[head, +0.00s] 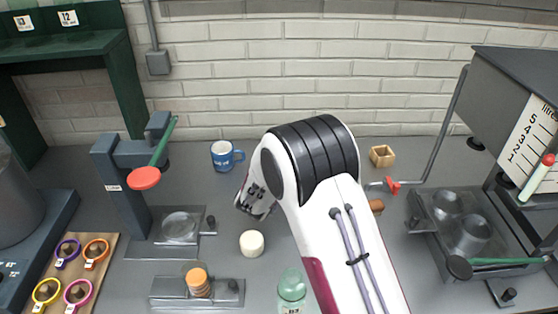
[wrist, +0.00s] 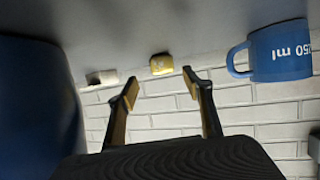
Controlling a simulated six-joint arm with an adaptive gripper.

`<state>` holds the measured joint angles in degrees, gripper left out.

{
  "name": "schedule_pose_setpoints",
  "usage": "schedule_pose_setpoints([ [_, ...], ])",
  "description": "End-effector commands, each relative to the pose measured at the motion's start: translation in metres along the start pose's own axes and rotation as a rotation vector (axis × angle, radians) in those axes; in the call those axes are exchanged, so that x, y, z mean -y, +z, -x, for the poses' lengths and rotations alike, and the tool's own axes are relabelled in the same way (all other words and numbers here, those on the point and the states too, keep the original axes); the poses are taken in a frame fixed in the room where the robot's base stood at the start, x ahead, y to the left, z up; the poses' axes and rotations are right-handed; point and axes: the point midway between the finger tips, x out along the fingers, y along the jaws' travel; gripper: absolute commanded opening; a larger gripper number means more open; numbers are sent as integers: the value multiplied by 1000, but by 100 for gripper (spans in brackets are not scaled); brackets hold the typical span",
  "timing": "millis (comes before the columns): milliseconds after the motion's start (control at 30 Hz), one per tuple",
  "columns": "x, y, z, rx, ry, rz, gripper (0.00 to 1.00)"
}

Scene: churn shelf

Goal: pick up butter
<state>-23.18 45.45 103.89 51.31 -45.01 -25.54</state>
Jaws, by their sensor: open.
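A small yellow block (wrist: 161,65) with a pale mark on its face, which looks like the butter, sits on the grey table in the wrist view. It lies beyond my gripper (wrist: 159,84), roughly in line with the gap between the two fingertips and apart from them. My gripper is open, with nothing between its fingers. In the head view my gripper (head: 254,198) hangs at the left of my arm, tilted.
A blue mug (head: 222,155) stands near the wall and shows beside the yellow block in the wrist view (wrist: 281,52). A dark blue shape (wrist: 40,105) fills one side.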

Motion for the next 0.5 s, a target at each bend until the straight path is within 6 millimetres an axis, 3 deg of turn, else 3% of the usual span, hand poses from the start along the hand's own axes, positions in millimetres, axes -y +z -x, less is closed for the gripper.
schedule_pose_setpoints([
  [500,2,-2,-9,0,0,-1,51],
])
